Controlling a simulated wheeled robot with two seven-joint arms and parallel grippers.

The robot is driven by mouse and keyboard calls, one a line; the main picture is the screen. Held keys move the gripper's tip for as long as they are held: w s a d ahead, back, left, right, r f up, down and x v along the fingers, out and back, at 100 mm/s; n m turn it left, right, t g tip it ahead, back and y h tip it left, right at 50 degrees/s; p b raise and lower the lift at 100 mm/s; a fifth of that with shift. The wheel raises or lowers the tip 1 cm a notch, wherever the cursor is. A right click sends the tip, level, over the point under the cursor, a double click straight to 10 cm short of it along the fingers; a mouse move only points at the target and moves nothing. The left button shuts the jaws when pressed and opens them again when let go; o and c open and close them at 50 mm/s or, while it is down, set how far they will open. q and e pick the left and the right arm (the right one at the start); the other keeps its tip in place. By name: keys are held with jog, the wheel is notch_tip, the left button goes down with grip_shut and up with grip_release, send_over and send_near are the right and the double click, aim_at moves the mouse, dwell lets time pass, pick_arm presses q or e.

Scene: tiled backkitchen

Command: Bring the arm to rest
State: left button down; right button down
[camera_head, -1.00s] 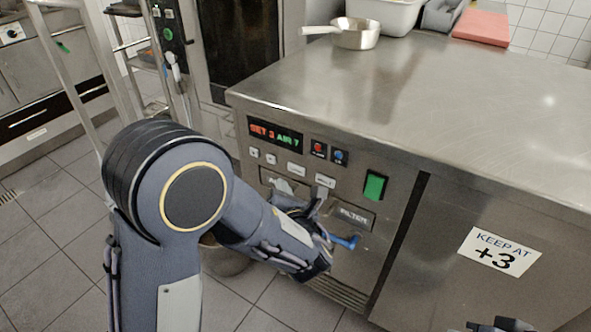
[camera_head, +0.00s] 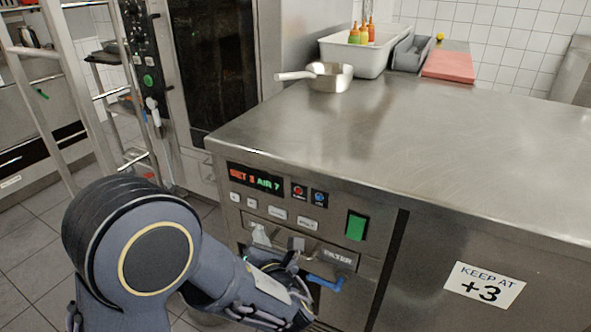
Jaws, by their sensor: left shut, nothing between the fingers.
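My left arm comes in from the lower left, with its large round joint in front. It is bent, with the elbow low at the bottom edge. My left gripper (camera_head: 316,281) is in front of the steel counter's control panel (camera_head: 280,206), beside the FILTER label. It is shut and empty. A blue piece shows at its tip; I cannot tell whether it is part of the gripper or of the counter. I cannot tell whether the gripper touches the panel. My right gripper is out of view.
The steel counter (camera_head: 430,140) fills the right, its near top clear. On it stand a pan (camera_head: 328,78), a white tub (camera_head: 372,50) with bottles and a red board (camera_head: 448,66). An oven (camera_head: 212,60) and a metal rack (camera_head: 100,85) stand behind on the left.

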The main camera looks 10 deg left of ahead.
pick_arm(q)
jog(key=s+a+f+n+g+y, duration=0.1)
jog(key=s+a+f+n+g, duration=0.2)
jog(key=s+a+n+g, duration=0.95)
jog(key=s+a+f+n+h, duration=0.15)
jog(key=s+n+h, duration=0.25)
jog(key=s+n, duration=0.65)
jog(key=s+d+r+n+t+h, duration=0.3)
jog(key=d+r+n+h, duration=0.3)
jog(key=n, duration=1)
notch_tip(320, 180, up, 24)
jog(key=d+h+p, duration=0.1)
jog(key=p, duration=2.3)
jog(key=shift+w+d+n+h, duration=0.2)
jog(key=shift+d+n+h, duration=0.2)
